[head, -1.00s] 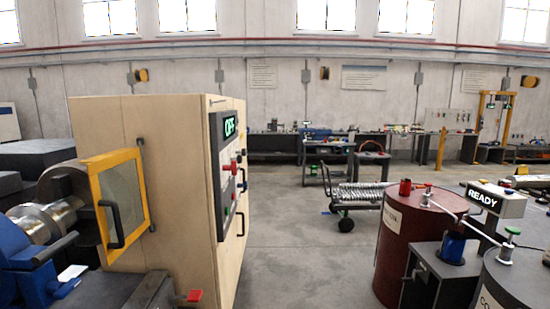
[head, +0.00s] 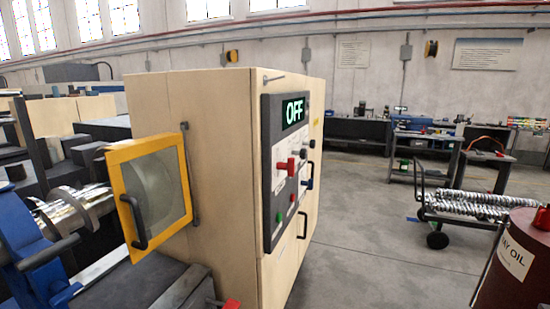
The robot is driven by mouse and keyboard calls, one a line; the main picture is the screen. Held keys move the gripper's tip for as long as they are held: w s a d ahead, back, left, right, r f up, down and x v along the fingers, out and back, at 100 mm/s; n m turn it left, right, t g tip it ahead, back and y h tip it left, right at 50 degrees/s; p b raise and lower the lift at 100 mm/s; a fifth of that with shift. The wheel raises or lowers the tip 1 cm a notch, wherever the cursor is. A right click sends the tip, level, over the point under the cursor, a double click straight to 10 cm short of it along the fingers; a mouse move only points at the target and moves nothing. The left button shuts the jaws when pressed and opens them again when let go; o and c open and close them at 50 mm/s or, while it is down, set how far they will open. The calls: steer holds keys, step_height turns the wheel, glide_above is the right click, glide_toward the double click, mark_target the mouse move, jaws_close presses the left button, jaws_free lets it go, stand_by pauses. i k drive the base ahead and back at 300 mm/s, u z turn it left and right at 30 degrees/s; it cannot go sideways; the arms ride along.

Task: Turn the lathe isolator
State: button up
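The lathe cabinet (head: 205,100) is a tall beige box left of centre in the head view. Its dark control panel (head: 268,215) faces right and is seen at an angle. A red handle (head: 287,166), which may be the isolator, sticks out below the display. Smaller knobs and buttons in black, blue, green and red sit around it. My gripper is not in view.
A yellow-framed guard (head: 118,200) with a black handle stands left of the cabinet. A red barrel (head: 512,262) is at the lower right edge. A trolley of metal rods (head: 465,203) stands behind it. Grey floor (head: 370,240) between cabinet and barrel is clear.

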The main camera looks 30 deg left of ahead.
mark_target(290, 166)
steer(key=u, duration=0.85)
steer(key=i, duration=0.95)
steer(key=u, duration=0.9)
